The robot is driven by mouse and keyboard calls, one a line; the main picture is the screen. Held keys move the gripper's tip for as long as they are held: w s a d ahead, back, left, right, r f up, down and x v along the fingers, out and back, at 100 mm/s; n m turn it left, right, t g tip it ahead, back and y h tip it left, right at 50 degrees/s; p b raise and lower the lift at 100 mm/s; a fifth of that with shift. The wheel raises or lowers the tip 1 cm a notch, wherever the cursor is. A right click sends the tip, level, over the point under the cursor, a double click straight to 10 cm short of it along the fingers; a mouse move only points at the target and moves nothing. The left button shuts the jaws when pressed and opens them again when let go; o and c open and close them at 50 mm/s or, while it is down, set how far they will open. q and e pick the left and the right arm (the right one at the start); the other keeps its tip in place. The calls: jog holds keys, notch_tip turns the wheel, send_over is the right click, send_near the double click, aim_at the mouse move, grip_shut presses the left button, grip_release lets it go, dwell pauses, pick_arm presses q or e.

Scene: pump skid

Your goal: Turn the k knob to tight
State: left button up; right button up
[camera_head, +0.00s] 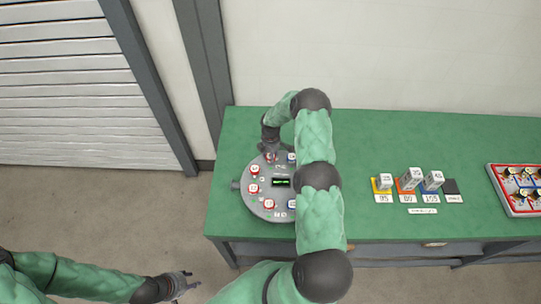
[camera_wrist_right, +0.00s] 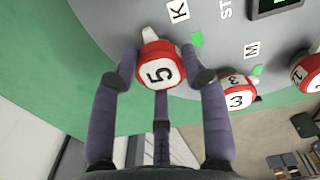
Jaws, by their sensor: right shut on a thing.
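The k knob (camera_wrist_right: 160,72) is a red and white cap marked 5, beside the K label (camera_wrist_right: 179,11) in the right wrist view. A pale pointer sticks out on its far side, and a green mark lies near it. In the head view my right gripper (camera_head: 270,152) reaches over the back edge of the round grey panel (camera_head: 262,160). My left gripper (camera_head: 181,285) is empty, with fingers apart, above the floor at the lower left.
The M knob (camera_wrist_right: 238,92), marked 3, sits close to my right finger. A dark display (camera_head: 281,182) is in the panel's middle, with several other knobs around it. Labelled blocks (camera_head: 409,178) and a red-edged tray (camera_head: 518,190) stand to the right on the green table (camera_head: 380,135).

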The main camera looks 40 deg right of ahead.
jog(key=shift+f+m+b, duration=0.2)
jog(key=shift+m+b, duration=0.3)
jog(key=shift+b, duration=0.2)
jog(key=m+b, duration=0.5)
jog(key=b, duration=0.1)
jog(key=shift+a+f+m, duration=0.1)
jog(key=shift+m, duration=0.3)
jog(key=shift+m+b, duration=0.9)
jog(key=shift+b, duration=0.1)
jog(key=m+b, duration=0.4)
jog(key=m, duration=0.1)
jog(key=shift+r+m+b, duration=0.2)
jog(key=shift+m+b, duration=0.7)
jog(key=shift+m, duration=1.2)
jog(key=shift+r, duration=0.1)
jog(key=o, duration=1.1)
jog(key=shift+w, duration=0.1)
